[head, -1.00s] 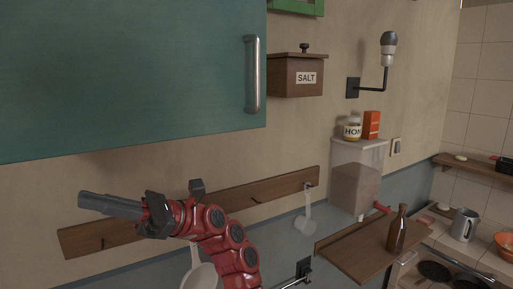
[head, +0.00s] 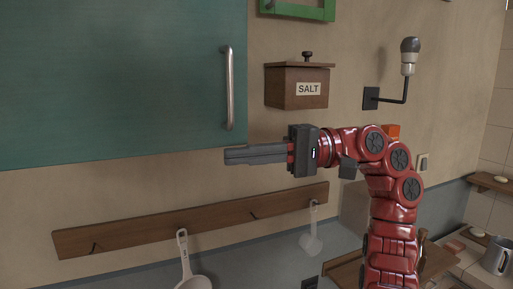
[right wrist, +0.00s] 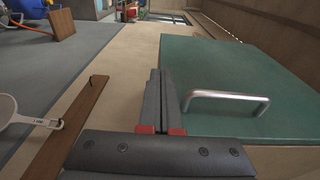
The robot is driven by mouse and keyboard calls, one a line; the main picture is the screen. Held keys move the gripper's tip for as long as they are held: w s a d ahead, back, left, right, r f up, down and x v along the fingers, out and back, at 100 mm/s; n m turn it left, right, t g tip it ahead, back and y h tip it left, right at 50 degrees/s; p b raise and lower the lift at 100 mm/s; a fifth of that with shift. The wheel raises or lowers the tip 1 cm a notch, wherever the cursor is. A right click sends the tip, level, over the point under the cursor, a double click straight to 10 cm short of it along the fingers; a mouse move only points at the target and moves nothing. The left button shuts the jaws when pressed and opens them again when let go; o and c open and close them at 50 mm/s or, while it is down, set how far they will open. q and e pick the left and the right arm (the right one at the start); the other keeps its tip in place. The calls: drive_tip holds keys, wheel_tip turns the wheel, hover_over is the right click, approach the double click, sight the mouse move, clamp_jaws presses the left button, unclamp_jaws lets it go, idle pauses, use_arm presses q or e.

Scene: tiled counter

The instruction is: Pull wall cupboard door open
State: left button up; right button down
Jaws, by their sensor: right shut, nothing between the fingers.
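The wall cupboard door (head: 110,80) is teal and looks closed, with a silver vertical bar handle (head: 229,90) near its right edge. My right gripper (head: 227,156) is shut and empty. Its fingers point left, just below the handle's lower end and the door's bottom edge in the head view. In the right wrist view the shut fingers (right wrist: 161,80) are beside the handle (right wrist: 228,96), which lies to their right, apart from them, on the door (right wrist: 240,70). My left gripper is not in view.
A salt box (head: 297,88) hangs right of the door, above my right arm. A lamp (head: 408,55) is on the wall further right. Below is a wooden hook rail (head: 150,222) with hanging utensils, including a white ladle (head: 311,240).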

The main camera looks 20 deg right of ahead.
drive_tip(key=s+a+p, duration=0.3)
drive_tip(key=a+p, duration=0.2)
drive_tip(key=a, duration=0.2)
drive_tip(key=shift+s+a+p, duration=0.15)
drive_tip(key=shift+a+p, duration=0.1)
drive_tip(key=shift+p, duration=0.1)
drive_tip(key=shift+d, duration=0.1)
idle(1.4)
